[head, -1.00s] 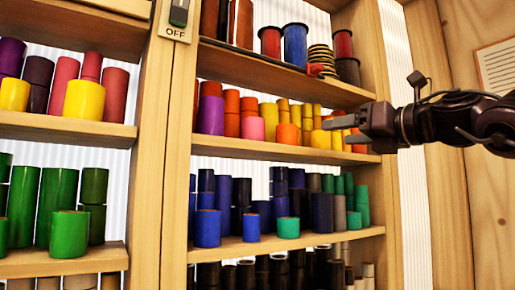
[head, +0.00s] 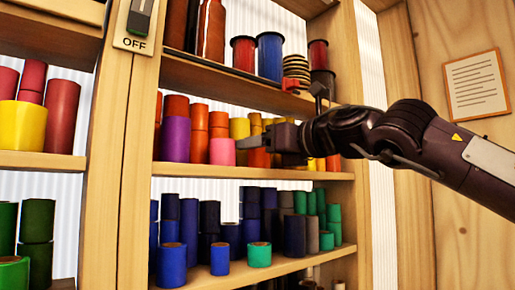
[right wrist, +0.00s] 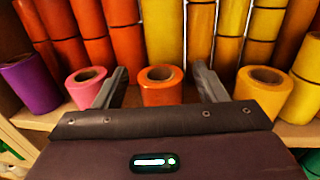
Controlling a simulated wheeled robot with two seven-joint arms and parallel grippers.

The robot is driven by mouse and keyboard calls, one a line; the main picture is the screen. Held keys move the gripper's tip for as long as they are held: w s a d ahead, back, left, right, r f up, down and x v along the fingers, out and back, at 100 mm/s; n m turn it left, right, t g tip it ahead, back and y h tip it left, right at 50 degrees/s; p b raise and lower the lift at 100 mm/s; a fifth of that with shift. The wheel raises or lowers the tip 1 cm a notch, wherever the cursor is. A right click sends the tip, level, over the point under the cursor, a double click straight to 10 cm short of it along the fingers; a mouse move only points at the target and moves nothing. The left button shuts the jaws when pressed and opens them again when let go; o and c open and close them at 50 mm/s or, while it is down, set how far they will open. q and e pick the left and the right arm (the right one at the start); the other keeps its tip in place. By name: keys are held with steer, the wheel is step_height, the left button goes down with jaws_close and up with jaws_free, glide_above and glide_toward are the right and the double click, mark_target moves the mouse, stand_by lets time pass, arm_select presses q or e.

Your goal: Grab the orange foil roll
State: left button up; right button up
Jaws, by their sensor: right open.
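The orange foil roll (right wrist: 161,92) stands upright at the front of a shelf in the right wrist view, its hollow core showing on top. In the head view the orange roll (head: 258,158) is mostly hidden behind my right gripper (head: 250,141). In the right wrist view my right gripper (right wrist: 160,76) is open, with one finger on each side of the orange roll. The roll stands between the fingers, and I cannot tell whether either finger touches it. My left gripper is not in view.
A pink roll (right wrist: 87,84) stands just left of the left finger, and a yellow-orange roll (right wrist: 261,88) to the right. Taller orange and yellow stacks rise close behind. The upper shelf (head: 220,78) lies above my gripper, and a wooden post (head: 137,160) stands to the left.

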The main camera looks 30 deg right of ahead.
steer(key=shift+s, duration=0.2)
steer(key=shift+c, duration=0.9)
steer(key=c, duration=0.9)
